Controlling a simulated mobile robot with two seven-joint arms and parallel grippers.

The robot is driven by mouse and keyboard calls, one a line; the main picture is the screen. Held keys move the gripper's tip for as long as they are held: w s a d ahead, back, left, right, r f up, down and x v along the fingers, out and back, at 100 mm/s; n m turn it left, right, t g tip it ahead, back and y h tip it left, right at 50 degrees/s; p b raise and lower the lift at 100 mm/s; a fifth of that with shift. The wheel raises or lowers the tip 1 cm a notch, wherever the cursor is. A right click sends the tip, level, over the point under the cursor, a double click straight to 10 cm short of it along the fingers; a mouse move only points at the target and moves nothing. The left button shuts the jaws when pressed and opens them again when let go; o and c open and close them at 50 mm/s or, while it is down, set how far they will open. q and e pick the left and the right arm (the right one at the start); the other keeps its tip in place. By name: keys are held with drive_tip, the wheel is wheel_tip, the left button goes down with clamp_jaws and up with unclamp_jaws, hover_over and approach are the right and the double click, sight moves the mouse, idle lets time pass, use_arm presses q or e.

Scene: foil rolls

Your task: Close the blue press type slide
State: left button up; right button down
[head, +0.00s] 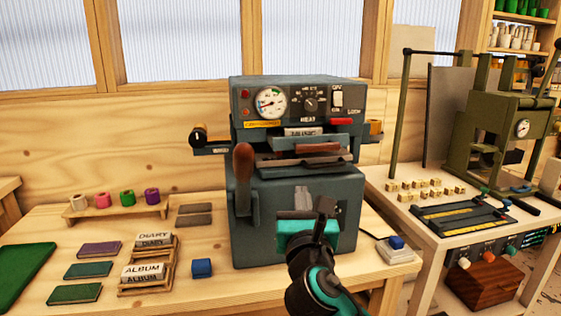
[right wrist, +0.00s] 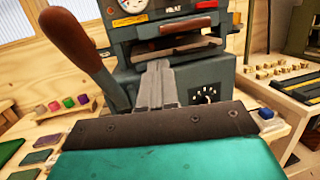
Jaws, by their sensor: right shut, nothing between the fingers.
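The blue-grey press (head: 297,180) stands upright in the middle of the table. Its slide (head: 303,161), a flat dark plate with a brown grip (head: 318,148), juts from the front below the heated head. The slide also shows in the right wrist view (right wrist: 188,46), beyond my fingers. My right gripper (head: 304,192) is shut and empty in front of the press's lower body, below the slide. Its closed fingers (right wrist: 157,68) point toward the press front; whether they touch it I cannot tell. My left gripper is out of view.
A brown-handled lever (head: 243,165) rises at the press's left front, close to the slide. An olive press (head: 500,130) stands on the right table.

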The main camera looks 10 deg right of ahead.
approach(295, 152)
drive_tip(key=b+x, duration=0.1)
drive_tip(key=x, duration=0.4)
drive_tip(key=shift+w+r, duration=0.1)
drive_tip(key=shift+w, duration=0.2)
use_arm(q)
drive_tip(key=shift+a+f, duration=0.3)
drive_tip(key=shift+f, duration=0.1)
use_arm(e)
drive_tip(key=shift+w+d+r, duration=0.15)
drive_tip(key=shift+w, duration=0.45)
